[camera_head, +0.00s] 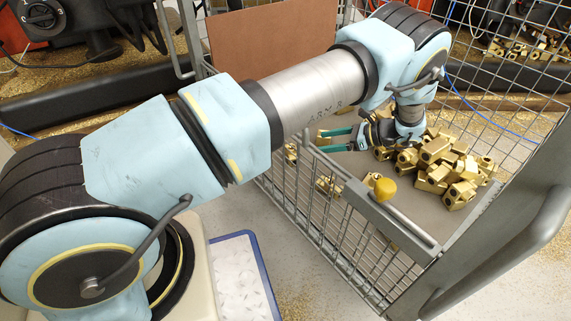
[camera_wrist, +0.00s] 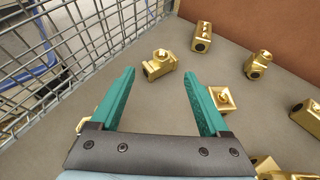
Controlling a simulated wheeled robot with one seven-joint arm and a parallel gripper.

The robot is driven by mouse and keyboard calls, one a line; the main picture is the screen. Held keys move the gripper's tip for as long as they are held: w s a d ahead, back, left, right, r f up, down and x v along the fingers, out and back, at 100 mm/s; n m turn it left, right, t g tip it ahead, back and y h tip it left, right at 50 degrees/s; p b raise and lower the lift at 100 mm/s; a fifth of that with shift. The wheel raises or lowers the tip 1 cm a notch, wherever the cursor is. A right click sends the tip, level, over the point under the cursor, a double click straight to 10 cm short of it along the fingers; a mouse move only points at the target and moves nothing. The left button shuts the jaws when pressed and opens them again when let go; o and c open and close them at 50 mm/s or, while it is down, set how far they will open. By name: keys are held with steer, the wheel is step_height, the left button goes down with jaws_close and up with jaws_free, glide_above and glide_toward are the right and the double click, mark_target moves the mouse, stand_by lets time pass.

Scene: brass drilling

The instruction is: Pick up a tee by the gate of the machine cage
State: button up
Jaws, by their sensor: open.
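Several brass tees lie on the grey floor of the wire cage. In the wrist view one tee (camera_wrist: 159,65) lies just ahead of and between my fingertips, not gripped. Another tee (camera_wrist: 222,99) lies partly hidden by the right finger. Two more, a blocky tee (camera_wrist: 201,37) and a tee (camera_wrist: 258,65), lie farther ahead and to the right. My gripper (camera_head: 322,141) has its teal fingers spread and empty, low inside the cage, pointing left in the head view. It also shows in the wrist view (camera_wrist: 158,74). My arm reaches over the near mesh.
A heap of brass fittings (camera_head: 436,170) lies on the right of the cage floor, close to my wrist. A brown panel (camera_head: 262,45) stands at the back. A blue-rimmed tray (camera_head: 238,275) is outside the cage.

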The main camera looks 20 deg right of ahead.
steer(key=x, duration=0.2)
steer(key=b+x, duration=0.1)
steer(key=x, duration=0.2)
steer(key=shift+w+f, duration=0.1)
steer(key=shift+f, duration=0.3)
steer(key=b+x, duration=0.2)
steer(key=x, duration=0.3)
steer(key=shift+w+f+b, duration=0.15)
steer(key=shift+b, duration=0.25)
jaws_close()
stand_by(0.6)
